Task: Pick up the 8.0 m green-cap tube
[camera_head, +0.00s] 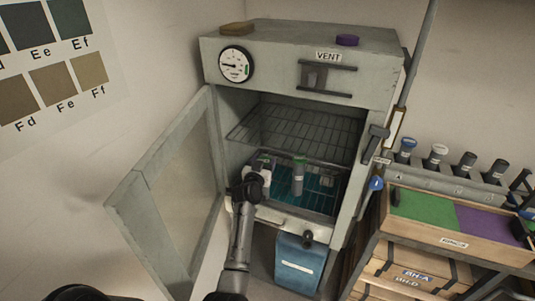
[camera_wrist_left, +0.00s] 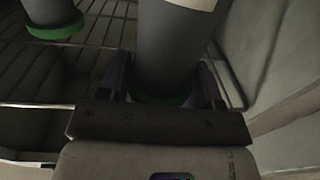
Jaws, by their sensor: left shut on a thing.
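In the head view my left gripper (camera_head: 262,168) reaches into the open cabinet at its lower shelf. In the left wrist view the gripper (camera_wrist_left: 166,84) is shut on a grey tube (camera_wrist_left: 172,45) with a green cap edge and a pale label band, held between its two fingers. A second grey tube with a green cap (camera_head: 299,176) stands upright just right of the gripper in the head view. In the left wrist view another green-capped tube (camera_wrist_left: 52,15) shows at upper left, apart from the fingers. No size marking on the tubes is legible. My right gripper is not in view.
The cabinet (camera_head: 300,45) has a wire rack (camera_head: 295,130) above the gripper. Its glass door (camera_head: 170,190) stands open on the left. A blue bin (camera_head: 298,265) is below. At right are a rack with several tubes (camera_head: 450,182) and a green-and-purple tray (camera_head: 425,207).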

